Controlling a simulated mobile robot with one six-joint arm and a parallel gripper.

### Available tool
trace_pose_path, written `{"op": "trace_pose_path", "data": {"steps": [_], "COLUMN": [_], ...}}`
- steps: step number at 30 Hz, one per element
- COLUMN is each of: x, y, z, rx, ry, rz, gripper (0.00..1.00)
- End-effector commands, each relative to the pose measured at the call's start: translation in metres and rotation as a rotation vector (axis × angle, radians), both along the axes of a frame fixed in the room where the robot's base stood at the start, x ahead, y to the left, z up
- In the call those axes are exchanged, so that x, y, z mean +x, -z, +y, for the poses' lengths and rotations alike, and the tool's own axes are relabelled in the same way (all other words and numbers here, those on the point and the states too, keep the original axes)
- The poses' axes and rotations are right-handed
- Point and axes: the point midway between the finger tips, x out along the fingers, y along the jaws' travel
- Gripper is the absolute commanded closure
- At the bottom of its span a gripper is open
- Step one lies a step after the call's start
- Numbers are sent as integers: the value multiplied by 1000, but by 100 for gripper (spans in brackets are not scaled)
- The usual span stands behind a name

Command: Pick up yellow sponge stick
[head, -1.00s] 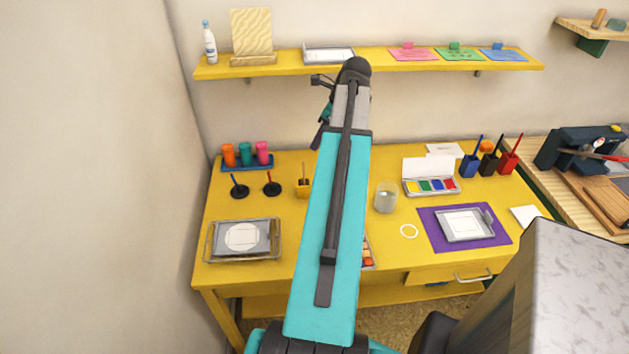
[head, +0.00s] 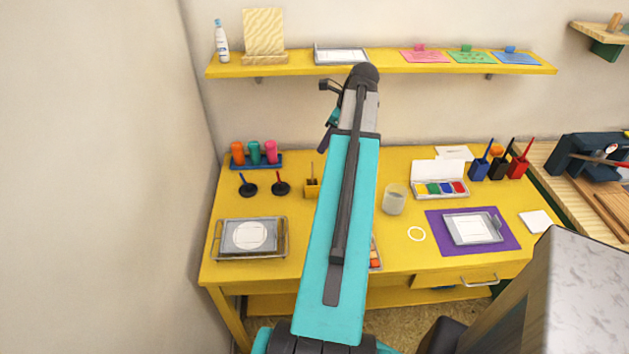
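A small yellow holder (head: 311,188) stands on the yellow table, just left of my arm, with a thin brownish stick (head: 313,169) upright in it. It may be the yellow sponge stick, but its lower end is hidden in the holder. My gripper (head: 326,138) hangs at the far end of my raised arm, above and apart from the stick in the picture. It is small, dark and partly hidden by the arm, so I cannot tell whether it is open or shut.
Left of the holder are two dark round-based stamps (head: 280,186), a cup rack (head: 256,162) and a tray (head: 250,238). Right of my arm are a glass (head: 394,200), a paint box (head: 440,188) and blue, black and red holders (head: 498,167). A shelf (head: 390,68) runs above.

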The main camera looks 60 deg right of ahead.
Motion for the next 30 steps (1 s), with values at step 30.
{"op": "trace_pose_path", "data": {"steps": [30], "x": [29], "y": [67], "z": [5], "rx": [-1], "ry": [-2], "rz": [0], "gripper": [71]}}
